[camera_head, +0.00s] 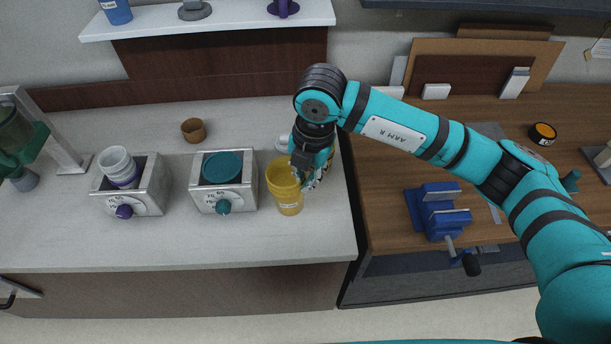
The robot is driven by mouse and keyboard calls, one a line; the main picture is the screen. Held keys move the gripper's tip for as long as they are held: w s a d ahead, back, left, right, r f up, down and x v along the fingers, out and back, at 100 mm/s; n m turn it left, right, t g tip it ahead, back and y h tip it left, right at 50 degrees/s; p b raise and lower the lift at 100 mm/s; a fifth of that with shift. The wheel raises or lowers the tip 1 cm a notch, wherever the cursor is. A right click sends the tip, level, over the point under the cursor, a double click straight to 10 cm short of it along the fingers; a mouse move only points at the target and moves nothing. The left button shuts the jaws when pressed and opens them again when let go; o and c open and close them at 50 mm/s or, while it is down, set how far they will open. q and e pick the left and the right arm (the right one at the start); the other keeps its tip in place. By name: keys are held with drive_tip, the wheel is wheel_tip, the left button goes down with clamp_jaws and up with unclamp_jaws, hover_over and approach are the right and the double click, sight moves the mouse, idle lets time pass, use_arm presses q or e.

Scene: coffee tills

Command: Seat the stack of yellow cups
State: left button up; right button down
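The yellow cups (287,197) show as one yellow cup shape with an open top, to the right of the two metal boxes. I cannot tell how many are nested, or whether they rest on the counter or hang just above it. My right gripper (309,178) comes down from above at their right side, at or very near the wall of the cups. Its fingers are partly hidden, so I cannot tell whether they grip. My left gripper is not in view.
A left metal box (150,205) with a purple knob holds white cups (119,165). A middle metal box (207,202) with a teal knob holds a round teal thing (222,167). A small brown cup (194,130) stands behind. A blue vise (437,212) sits on the wooden bench. The front counter is clear.

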wheel_tip(320, 180, up, 7)
drive_tip(key=p, duration=0.3)
idle(0.4)
drive_tip(key=shift+w, duration=0.1)
